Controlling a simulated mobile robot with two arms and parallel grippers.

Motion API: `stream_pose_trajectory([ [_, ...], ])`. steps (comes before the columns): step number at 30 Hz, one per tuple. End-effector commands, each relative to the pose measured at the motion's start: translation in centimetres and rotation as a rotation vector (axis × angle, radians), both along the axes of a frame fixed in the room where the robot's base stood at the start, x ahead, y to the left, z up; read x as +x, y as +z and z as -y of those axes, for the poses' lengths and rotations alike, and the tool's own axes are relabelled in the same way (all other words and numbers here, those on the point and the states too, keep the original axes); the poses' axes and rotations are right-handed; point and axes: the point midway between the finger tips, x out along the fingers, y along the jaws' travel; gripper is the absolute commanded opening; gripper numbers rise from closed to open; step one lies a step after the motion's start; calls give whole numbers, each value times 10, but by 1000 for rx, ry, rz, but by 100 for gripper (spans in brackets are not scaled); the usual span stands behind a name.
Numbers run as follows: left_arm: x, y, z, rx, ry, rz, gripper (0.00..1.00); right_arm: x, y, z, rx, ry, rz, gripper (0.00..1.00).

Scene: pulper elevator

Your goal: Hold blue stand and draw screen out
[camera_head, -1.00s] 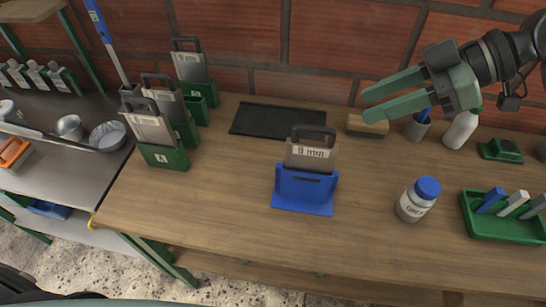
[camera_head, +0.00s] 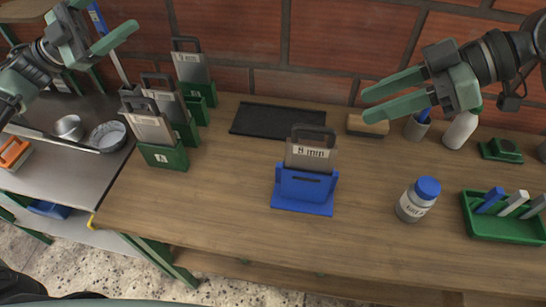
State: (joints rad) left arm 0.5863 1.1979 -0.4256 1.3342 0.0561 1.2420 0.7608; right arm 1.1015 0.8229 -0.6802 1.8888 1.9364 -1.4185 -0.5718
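The blue stand (camera_head: 304,190) stands upright near the middle of the wooden table. The screen (camera_head: 311,154), a grey plate with a dark handle and an "8 mm" label, sits upright in the stand, its lower part hidden by it. My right gripper (camera_head: 376,106) is open and empty, above the table's back right, apart from the stand. My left gripper (camera_head: 105,22) is open and empty at the top left, above the back of the metal counter and far from the stand.
Several green stands with screens (camera_head: 163,155) stand at the table's left. A black mat (camera_head: 278,120) and a wooden-backed brush (camera_head: 367,127) lie behind the blue stand. A blue-lidded jar (camera_head: 417,200) and a green tray (camera_head: 505,226) are to its right. The table in front is clear.

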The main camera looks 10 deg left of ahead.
Motion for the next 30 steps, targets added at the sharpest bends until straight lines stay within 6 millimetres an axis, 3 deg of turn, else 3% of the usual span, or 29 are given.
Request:
stream_pose_trajectory([
  [1,-1,-4,32,76,-35,59,75,0,0,0,0,0,0,36],
  [9,-30,-49,185,541,-222,519,75,0,0,0,0,0,0,36],
  [12,-48,-70,238,729,-316,790,75,0,0,0,0,0,0,36],
  [15,-64,-98,278,904,-415,1098,75,0,0,0,0,0,0,36],
  [18,-73,-133,302,1048,-528,1404,75,0,0,0,0,0,0,36],
  [21,-74,-176,311,1147,-659,1674,75,0,0,0,0,0,0,36],
  [27,-67,-253,307,1214,-931,2047,75,0,0,0,0,0,0,36],
  [30,-65,-274,303,1214,-1025,2148,75,0,0,0,0,0,0,36],
])
